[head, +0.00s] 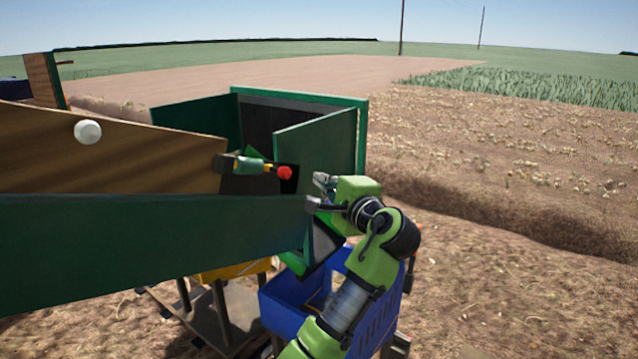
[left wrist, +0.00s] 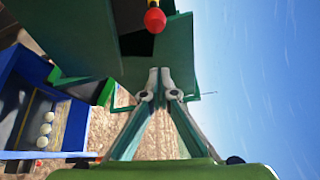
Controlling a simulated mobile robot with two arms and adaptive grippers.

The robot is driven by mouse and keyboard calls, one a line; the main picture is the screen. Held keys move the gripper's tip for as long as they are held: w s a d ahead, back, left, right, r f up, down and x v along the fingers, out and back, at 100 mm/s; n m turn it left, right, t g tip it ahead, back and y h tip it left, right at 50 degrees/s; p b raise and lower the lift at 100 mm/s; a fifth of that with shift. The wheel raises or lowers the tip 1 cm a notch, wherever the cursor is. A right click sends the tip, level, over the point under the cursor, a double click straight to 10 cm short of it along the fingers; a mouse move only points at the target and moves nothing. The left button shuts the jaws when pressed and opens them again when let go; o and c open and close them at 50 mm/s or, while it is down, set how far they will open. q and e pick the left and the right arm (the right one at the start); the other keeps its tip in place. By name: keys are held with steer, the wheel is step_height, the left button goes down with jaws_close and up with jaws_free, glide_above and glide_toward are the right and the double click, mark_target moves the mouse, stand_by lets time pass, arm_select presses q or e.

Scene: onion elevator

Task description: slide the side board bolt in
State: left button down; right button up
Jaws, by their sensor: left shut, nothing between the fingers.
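The side board bolt (head: 252,166) has a green and metal body and a red knob (head: 284,173). It sits at the right end of the brown wooden side board (head: 120,155). The red knob also shows at the top of the left wrist view (left wrist: 155,20). My left gripper (head: 316,191) is to the right of the knob and a little lower in the picture, apart from it. Its fingertips are together and empty, as the left wrist view (left wrist: 159,86) shows. The bolt's inner end is hidden. My right gripper is not in view.
A green panel (head: 150,240) runs along the near side. A green-framed chute (head: 315,142) stands behind my gripper. A blue crate (head: 283,310) is below; round white onions (left wrist: 44,129) show in the left wrist view. A white ball (head: 88,131) shows against the board.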

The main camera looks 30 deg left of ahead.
arm_select(q)
steer(key=b+v, duration=0.1)
steer(key=v, duration=0.3)
steer(key=shift+s, duration=0.25)
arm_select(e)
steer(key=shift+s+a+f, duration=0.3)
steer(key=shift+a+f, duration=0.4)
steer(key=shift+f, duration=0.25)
